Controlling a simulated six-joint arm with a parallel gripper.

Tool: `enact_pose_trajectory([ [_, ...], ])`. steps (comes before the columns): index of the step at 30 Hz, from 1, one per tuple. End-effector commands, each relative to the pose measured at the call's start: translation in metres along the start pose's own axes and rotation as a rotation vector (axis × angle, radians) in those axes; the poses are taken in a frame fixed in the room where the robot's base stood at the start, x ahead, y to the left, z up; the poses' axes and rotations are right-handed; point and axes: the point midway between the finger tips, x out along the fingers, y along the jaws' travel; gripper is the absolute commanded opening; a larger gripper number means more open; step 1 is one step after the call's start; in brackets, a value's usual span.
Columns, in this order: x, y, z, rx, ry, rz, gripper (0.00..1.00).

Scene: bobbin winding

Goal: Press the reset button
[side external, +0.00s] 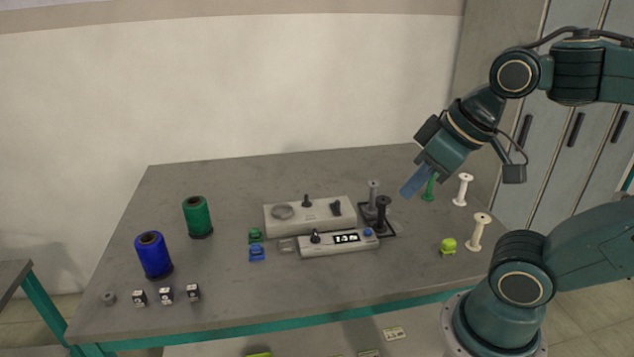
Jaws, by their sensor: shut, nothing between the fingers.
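A small blue button (368,232) sits at the right end of the grey counter unit (325,243), beside its lit digital display (346,238). It looks like the reset button, but any label is too small to read. My gripper (409,188) is shut and empty. It points down and to the left, above the table's right part. In the picture it is up and to the right of the blue button, clearly apart from it. No part of the button is hidden.
A grey winder box (310,214) stands behind the counter. A green bobbin (430,187), white bobbins (464,189) and a lime-green piece (448,245) are further right. Blue (153,256) and green (197,217) spools stand left.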

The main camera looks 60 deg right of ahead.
Motion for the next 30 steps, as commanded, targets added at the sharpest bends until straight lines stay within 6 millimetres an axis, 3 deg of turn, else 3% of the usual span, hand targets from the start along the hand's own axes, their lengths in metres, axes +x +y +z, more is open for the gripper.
enact_pose_trajectory([
  [14, 0.011, 0.005, -0.013, 0.005, -0.02, 0.003, 0.0],
  [30, 0.068, 0.039, -0.056, 0.054, -0.076, -0.033, 0.0],
])
